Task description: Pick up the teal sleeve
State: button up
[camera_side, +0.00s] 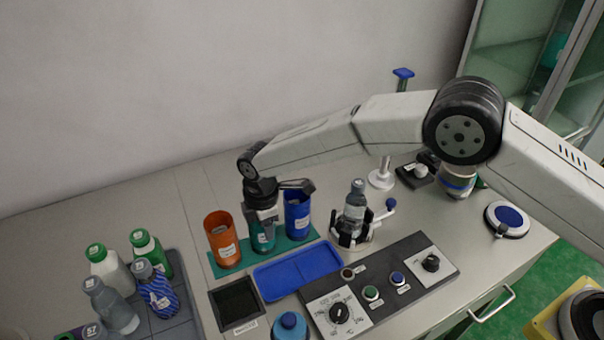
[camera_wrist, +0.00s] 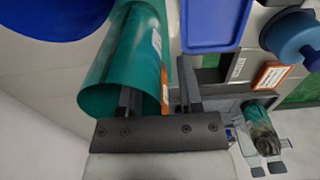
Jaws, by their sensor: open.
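The teal sleeve (camera_side: 262,241) stands upright between the orange and blue sleeves on a teal strip in the side view, with a white label on its front. My gripper (camera_side: 262,212) is right above it, pointing down, and covers its upper part. In the wrist view the sleeve (camera_wrist: 108,70) shows as an open tube. My open gripper (camera_wrist: 160,85) has one finger at the tube's mouth, seemingly inside it, and the other outside its wall. I cannot tell whether either finger touches the wall.
An orange sleeve (camera_side: 221,238) and a blue sleeve (camera_side: 298,214) stand close on either side. A blue tray (camera_side: 293,271) lies in front. A bottle (camera_side: 355,199) stands in a holder to the right. Several bottles stand on a grey tray (camera_side: 186,318) at left. A control panel (camera_side: 395,272) is at front right.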

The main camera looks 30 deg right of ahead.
jog(key=shift+c, duration=0.2)
grip_shut()
jog(key=shift+r, duration=0.15)
jog(key=shift+r, duration=1.55)
jog(key=s+d+r, duration=0.6)
jog(key=s+r, duration=0.3)
jog(key=s, duration=0.3)
jog(key=shift+s+d+r, duration=0.2)
jog(key=shift+d+r, duration=0.05)
jog(key=shift+r, duration=0.05)
